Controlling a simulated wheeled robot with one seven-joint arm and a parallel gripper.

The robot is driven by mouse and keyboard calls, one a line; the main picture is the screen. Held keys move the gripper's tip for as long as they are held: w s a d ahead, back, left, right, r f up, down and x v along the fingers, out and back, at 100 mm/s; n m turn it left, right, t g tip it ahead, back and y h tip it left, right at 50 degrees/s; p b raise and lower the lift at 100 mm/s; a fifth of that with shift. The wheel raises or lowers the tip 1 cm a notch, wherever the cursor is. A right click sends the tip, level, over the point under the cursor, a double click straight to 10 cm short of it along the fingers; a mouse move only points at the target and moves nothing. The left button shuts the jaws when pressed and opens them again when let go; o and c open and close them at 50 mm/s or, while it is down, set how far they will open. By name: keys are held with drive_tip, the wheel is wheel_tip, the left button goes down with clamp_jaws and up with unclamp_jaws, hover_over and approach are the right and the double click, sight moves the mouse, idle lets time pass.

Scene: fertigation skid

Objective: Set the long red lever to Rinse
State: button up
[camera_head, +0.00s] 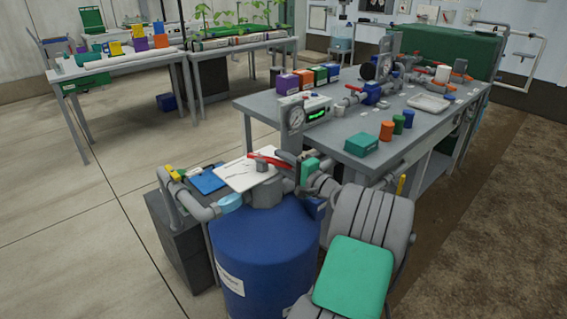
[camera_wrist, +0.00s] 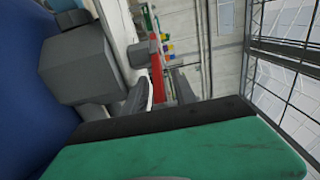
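The long red lever (camera_head: 266,159) lies across the grey valve head (camera_head: 267,190) on top of the blue tank (camera_head: 265,250) in the head view. My gripper (camera_head: 288,158) is at the right end of the lever. In the wrist view, the two dark fingers of my gripper (camera_wrist: 160,95) stand apart, and the red lever (camera_wrist: 156,72) shows in the gap between them. Whether either finger touches it cannot be told. The valve head (camera_wrist: 80,65) is to the left there. Any Rinse marking is too small to read.
A white sheet or plate (camera_head: 240,174) and a blue clipboard (camera_head: 208,180) are left of the valve. A pressure gauge (camera_head: 296,118) stands behind my gripper. Grey piping (camera_head: 195,211) with a yellow handle runs left of the tank. A workbench (camera_head: 350,125) with pipes and coloured containers is behind.

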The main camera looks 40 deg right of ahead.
drive_tip(key=shift+c, duration=0.4)
clamp_jaws()
idle(0.9)
